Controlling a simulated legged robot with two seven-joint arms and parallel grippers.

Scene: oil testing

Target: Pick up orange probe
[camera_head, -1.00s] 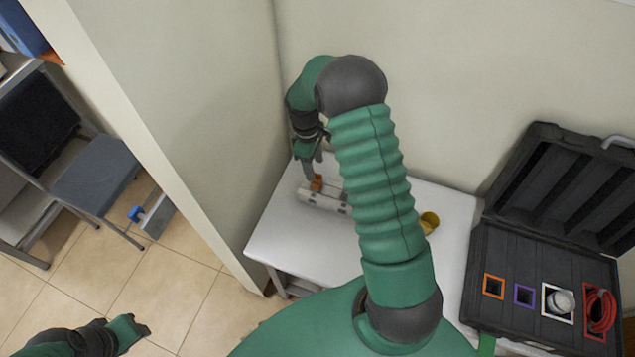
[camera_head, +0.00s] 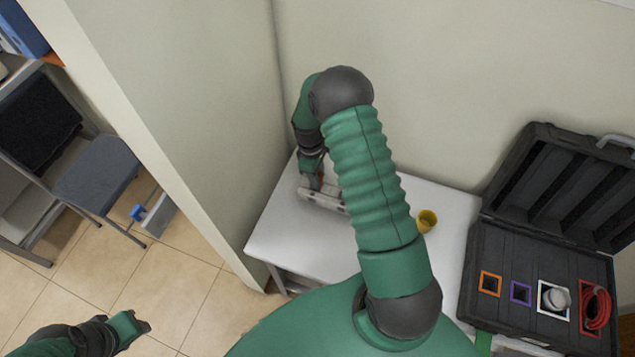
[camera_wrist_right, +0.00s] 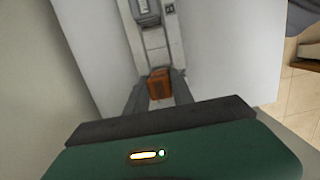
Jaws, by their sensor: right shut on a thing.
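The orange probe (camera_wrist_right: 159,84) sits between the fingers of my right gripper (camera_wrist_right: 157,92) in the right wrist view. The fingers are shut on it from both sides. It is at the grey-white device (camera_wrist_right: 155,42) on the white table; I cannot tell whether it still touches the device. In the head view, my right gripper (camera_head: 313,182) is low over that device (camera_head: 325,197), and the probe is hidden there. My left gripper (camera_head: 140,326) is at the lower left, away from the table; its fingers are too small to read.
A yellow cup (camera_head: 427,220) stands on the white table (camera_head: 300,240), right of my right arm. An open black case (camera_head: 520,265) with orange, purple, white and red framed slots is at the right. A wall (camera_head: 190,120) borders the table's left side.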

